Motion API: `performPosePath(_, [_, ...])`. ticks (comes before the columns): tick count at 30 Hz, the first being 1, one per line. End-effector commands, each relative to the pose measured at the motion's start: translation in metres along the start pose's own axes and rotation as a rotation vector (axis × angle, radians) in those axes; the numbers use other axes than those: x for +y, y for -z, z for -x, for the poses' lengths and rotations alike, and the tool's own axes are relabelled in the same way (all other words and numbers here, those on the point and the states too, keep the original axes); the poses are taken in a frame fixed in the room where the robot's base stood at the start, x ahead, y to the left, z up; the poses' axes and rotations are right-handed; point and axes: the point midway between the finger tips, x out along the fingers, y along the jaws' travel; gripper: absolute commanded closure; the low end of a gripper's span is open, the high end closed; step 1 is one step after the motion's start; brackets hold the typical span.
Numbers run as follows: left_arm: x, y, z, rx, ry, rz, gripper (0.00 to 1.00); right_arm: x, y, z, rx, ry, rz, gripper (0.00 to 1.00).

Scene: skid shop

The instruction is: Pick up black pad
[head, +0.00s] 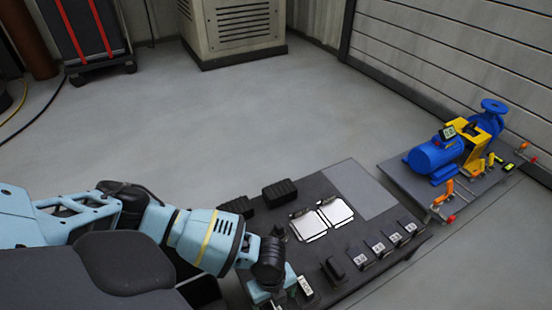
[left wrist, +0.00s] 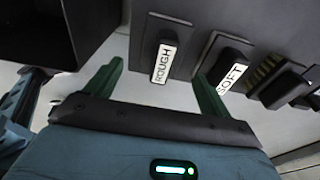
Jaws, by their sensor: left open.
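Small black pads sit in a row on the dark board. Which is the task's pad I cannot tell. My left gripper (left wrist: 158,72) is open, its two green fingers apart on either side of the ROUGH label in the picture. Nothing shows held. In the head view, my left gripper (head: 273,290) is low over the near edge of the board, its fingertips hidden. A black block (head: 332,270) stands right of it. My right gripper is not in view.
The dark board (head: 398,203) holds two ribbed black blocks (head: 237,207) (head: 279,193), two bright plates (head: 335,211) and several labelled small holders (head: 380,249). A blue pump (head: 435,158) stands on another board at right.

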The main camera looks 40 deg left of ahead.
Motion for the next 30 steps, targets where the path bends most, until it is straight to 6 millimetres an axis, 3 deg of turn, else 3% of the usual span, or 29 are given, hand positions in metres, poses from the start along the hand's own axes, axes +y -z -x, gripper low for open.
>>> performPosePath(7, [-0.001,-0.001,-0.008,0.000,0.000,0.000,0.18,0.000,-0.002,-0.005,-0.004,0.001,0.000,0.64])
performPosePath(18, [-0.002,-0.006,-0.052,0.001,0.000,0.000,0.18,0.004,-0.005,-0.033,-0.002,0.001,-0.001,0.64])
performPosePath(25, [-0.002,-0.006,-0.051,0.000,0.002,0.000,0.18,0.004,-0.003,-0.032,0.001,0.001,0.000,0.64])
performPosePath(30, [-0.002,-0.006,-0.051,0.000,0.002,0.000,0.39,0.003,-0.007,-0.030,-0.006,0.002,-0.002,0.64])
